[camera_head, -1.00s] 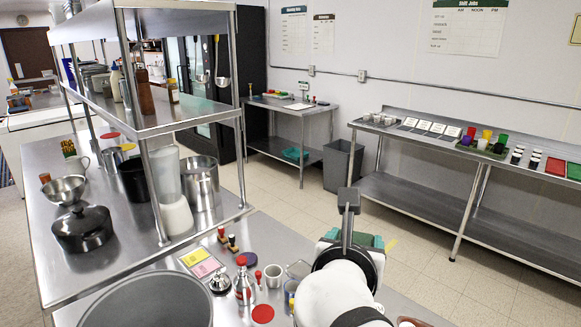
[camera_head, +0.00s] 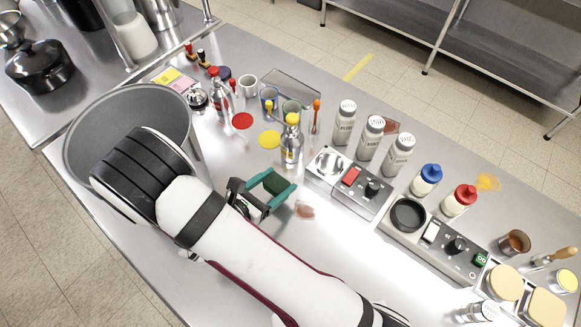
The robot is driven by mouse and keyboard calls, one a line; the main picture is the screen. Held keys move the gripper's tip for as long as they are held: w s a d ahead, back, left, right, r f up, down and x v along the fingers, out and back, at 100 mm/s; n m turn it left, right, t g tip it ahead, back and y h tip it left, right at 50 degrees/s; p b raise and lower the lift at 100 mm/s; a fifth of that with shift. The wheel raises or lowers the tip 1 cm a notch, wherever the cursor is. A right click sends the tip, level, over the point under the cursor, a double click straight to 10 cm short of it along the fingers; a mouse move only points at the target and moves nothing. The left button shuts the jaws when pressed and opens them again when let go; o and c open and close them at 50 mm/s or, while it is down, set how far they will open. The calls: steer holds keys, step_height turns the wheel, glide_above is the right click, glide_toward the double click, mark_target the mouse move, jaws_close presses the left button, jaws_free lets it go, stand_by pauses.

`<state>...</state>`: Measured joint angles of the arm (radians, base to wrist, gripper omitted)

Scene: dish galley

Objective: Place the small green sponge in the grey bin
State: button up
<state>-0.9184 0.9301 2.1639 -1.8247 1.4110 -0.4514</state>
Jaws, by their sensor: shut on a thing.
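My gripper (camera_head: 271,191), with teal fingers, is low over the steel counter in the middle of the view. It is shut on the small green sponge (camera_head: 279,183), which shows as a dark green patch between the fingers. A large round grey bin (camera_head: 140,104) stands on the counter to the left of the gripper. My arm covers part of its front side. What I see of its inside is bare, and its bottom is partly hidden.
Bottles (camera_head: 291,146), cups (camera_head: 247,86) and a red disc (camera_head: 242,121) stand or lie behind the gripper. White shakers (camera_head: 371,138) and a control box (camera_head: 350,180) are to the right. A brownish patch (camera_head: 305,210) is close to the fingers.

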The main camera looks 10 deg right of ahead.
mark_target(277, 193)
step_height(277, 193, down, 5)
steer(key=shift+f, duration=0.1)
steer(key=shift+f, duration=0.1)
steer(key=o, duration=1.3)
